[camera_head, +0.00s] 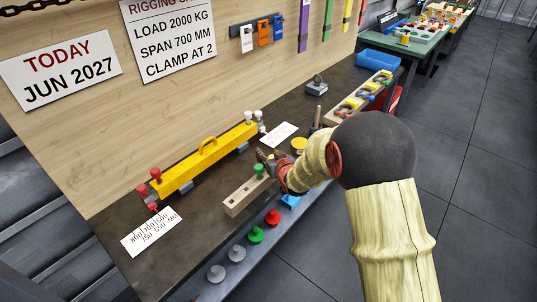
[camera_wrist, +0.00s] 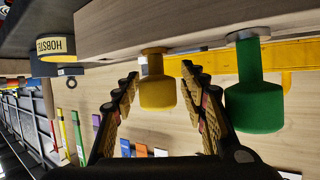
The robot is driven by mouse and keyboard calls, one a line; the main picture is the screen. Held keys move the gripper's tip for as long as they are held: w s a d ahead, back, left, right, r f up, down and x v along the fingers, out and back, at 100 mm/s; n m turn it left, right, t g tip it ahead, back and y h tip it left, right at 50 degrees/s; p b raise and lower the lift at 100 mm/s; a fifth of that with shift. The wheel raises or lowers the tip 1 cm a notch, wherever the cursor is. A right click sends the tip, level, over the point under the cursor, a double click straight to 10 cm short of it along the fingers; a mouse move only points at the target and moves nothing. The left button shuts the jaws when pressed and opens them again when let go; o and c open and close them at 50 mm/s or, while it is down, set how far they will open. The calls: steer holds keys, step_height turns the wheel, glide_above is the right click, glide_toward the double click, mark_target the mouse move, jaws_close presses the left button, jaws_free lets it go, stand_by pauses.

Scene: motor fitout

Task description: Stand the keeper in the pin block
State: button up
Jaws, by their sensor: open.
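The pin block (camera_head: 243,195) is a long pale wooden block on the bench with dark square holes in its top. A green-headed pin (camera_head: 258,171) stands in its far part. In the wrist view the block (camera_wrist: 190,18) runs along the top, with the green pin (camera_wrist: 255,95) and a yellow-headed pin (camera_wrist: 158,93) at it, seen inverted. My gripper (camera_wrist: 160,72) is open, its fingers on either side of the yellow pin, with gaps showing. In the head view my gripper (camera_head: 268,160) is at the block's far end and hides the yellow pin. I cannot tell which pin is the keeper.
A yellow lifting beam (camera_head: 205,156) lies behind the block. Grey, green (camera_head: 256,235), red (camera_head: 272,217) and blue knobs line the bench's front. White cards (camera_head: 152,232) lie flat. A shackle rack (camera_head: 358,98) and blue bin (camera_head: 378,60) stand farther right.

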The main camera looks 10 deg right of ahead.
steer(key=v, duration=1.2)
stand_by(0.5)
steer(key=s+d+f+g+h, duration=0.1)
steer(key=s+d+f+g, duration=0.1)
steer(key=s+f+g, duration=0.45)
steer(key=s+d+g+h, duration=0.1)
steer(key=s+d, duration=0.1)
steer(key=s, duration=0.7)
steer(key=s+a+r, duration=0.2)
steer(key=s+r, duration=0.7)
steer(key=s+a+r, duration=0.2)
steer(key=s+r, duration=0.7)
steer(key=r, duration=0.1)
steer(key=shift+a+m+y, duration=0.25)
steer(key=shift+m+y, duration=0.05)
steer(key=shift+m, duration=0.1)
steer(key=shift+c, duration=1.1)
